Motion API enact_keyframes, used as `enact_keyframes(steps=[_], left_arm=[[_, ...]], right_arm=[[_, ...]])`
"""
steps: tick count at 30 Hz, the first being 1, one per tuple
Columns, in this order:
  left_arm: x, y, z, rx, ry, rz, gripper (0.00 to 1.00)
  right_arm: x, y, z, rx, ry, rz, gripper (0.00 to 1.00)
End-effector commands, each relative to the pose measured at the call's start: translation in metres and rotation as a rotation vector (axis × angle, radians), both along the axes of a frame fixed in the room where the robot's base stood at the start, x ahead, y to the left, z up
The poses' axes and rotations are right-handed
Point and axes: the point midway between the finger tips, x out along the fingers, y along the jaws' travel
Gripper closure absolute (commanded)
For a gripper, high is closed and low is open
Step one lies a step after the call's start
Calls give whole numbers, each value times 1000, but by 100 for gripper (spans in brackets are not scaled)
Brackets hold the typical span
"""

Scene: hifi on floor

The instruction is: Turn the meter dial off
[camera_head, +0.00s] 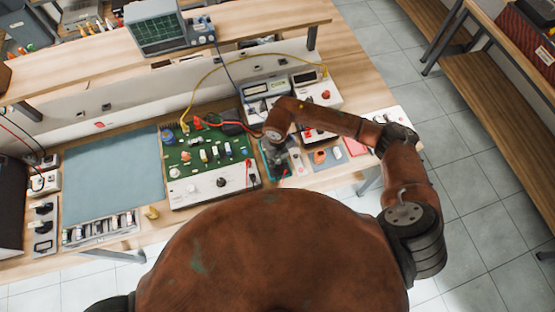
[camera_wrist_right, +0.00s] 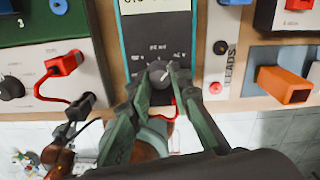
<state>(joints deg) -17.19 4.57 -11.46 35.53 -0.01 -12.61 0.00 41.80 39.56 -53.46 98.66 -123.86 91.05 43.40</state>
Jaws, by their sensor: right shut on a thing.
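The meter (camera_wrist_right: 152,35) is a dark grey handheld unit with a teal border and a pale display at the top edge of the right wrist view. Its round grey meter dial (camera_wrist_right: 158,72) sits low on its face and carries a light pointer line. My right gripper (camera_wrist_right: 157,80) has its two green fingers shut on the dial, one on each side. In the head view my right gripper (camera_head: 279,146) is over the meter (camera_head: 283,172), hiding most of it. The dial cannot be seen there. My left gripper is not in view.
A green circuit board (camera_head: 205,158) stands left of the meter. Bench instruments (camera_head: 266,88) stand behind it, and red and black leads (camera_head: 232,124) run close by. In the right wrist view, a red plug (camera_wrist_right: 66,64) and an orange block (camera_wrist_right: 283,85) flank the meter.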

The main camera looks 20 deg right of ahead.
Motion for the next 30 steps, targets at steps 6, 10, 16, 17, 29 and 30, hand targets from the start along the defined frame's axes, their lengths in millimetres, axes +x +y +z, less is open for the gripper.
enact_keyframes(steps=[6, 10, 16, 17, 29, 30], left_arm=[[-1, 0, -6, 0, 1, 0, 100], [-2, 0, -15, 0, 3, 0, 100], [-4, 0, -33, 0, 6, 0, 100], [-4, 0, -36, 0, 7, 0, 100], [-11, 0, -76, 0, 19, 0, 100], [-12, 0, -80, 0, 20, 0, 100]], right_arm=[[0, 0, -1, 0, 0, 47, 100], [1, 0, -2, -1, -1, 118, 100], [1, 0, -3, -1, -2, 279, 100], [1, -1, -4, -1, -2, 306, 100], [1, 0, -4, 0, -2, 687, 100], [1, 0, -4, 0, -2, 725, 100]])
